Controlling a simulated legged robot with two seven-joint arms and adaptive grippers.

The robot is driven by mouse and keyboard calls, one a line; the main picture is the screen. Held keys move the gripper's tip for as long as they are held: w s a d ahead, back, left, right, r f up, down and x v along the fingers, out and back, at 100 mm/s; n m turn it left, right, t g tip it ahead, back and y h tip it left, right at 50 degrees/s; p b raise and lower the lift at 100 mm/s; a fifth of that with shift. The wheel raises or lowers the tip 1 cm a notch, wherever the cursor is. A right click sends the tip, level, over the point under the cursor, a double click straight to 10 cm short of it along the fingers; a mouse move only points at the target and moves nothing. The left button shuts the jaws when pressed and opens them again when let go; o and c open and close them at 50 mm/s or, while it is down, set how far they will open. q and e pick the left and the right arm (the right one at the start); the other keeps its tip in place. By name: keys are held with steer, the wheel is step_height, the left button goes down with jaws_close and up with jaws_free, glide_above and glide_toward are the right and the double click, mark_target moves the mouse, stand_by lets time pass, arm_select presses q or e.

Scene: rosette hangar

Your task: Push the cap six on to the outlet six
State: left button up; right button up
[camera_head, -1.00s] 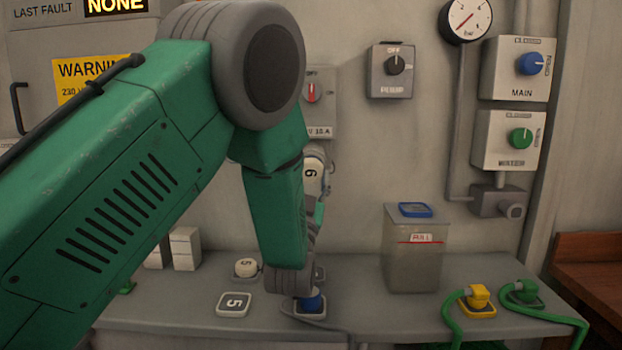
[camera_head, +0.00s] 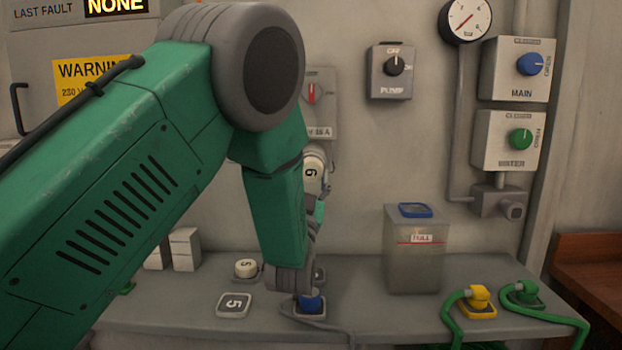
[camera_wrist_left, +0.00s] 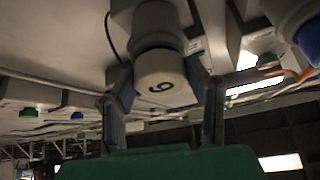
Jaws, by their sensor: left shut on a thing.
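The cap six (camera_head: 312,172), off-white and marked 6, is up in front of the back wall, beside my left forearm. In the left wrist view the cap six (camera_wrist_left: 162,84) stands between the two fingers of my left gripper (camera_wrist_left: 163,75), which is shut on it. A dark collar and a white round body, apparently the outlet six (camera_wrist_left: 155,17), line up directly behind the cap. I cannot tell whether any gap is left between them. In the head view my left gripper (camera_head: 325,185) is largely hidden by my arm. My right gripper is out of view.
A cap marked 5 (camera_head: 246,268) and a plate marked 5 (camera_head: 234,305) are on the bench. A blue plug (camera_head: 309,301) is by my wrist. A grey container (camera_head: 413,255) and the yellow plug (camera_head: 478,298) are to the right. The pump switch (camera_head: 391,71) is on the wall.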

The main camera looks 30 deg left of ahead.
arm_select(q)
steer(key=shift+w+a, duration=0.15)
steer(key=o, duration=1.5)
steer(key=shift+c, duration=0.2)
steer(key=v, duration=1.2)
steer(key=shift+w+f, duration=0.1)
